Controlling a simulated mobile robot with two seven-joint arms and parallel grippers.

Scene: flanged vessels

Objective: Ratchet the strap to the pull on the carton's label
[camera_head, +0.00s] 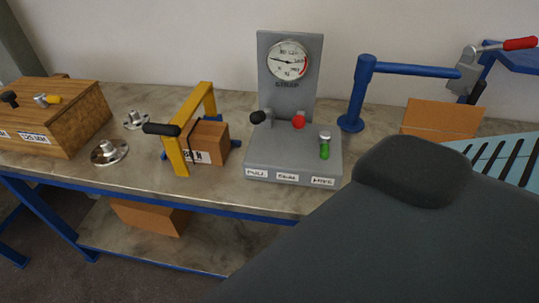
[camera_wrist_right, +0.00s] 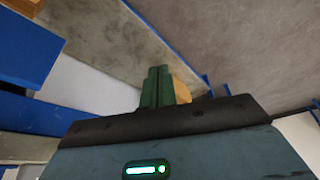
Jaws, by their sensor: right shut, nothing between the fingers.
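The cardboard carton (camera_head: 208,142) sits on the bench behind a yellow frame (camera_head: 178,148) with a black handle (camera_head: 161,129). A dark strap runs over the carton. Its white label (camera_head: 210,158) is partly hidden by the frame; it seems to end in "N", the number unclear. Right of it stands a grey gauge stand (camera_head: 292,160) with a round dial (camera_head: 288,61), a black knob (camera_head: 257,117), a red knob (camera_head: 298,122) and a green button (camera_head: 325,150). My right gripper (camera_wrist_right: 160,86) shows green fingers shut and empty. My left gripper is not in view.
Metal flanges (camera_head: 109,152) and a wooden box (camera_head: 50,116) stand at the left. A blue post (camera_head: 357,95) with an arm, a clamp with a red handle (camera_head: 520,44) and an open carton (camera_head: 440,118) are at the right. A large dark part of mine covers the lower right.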

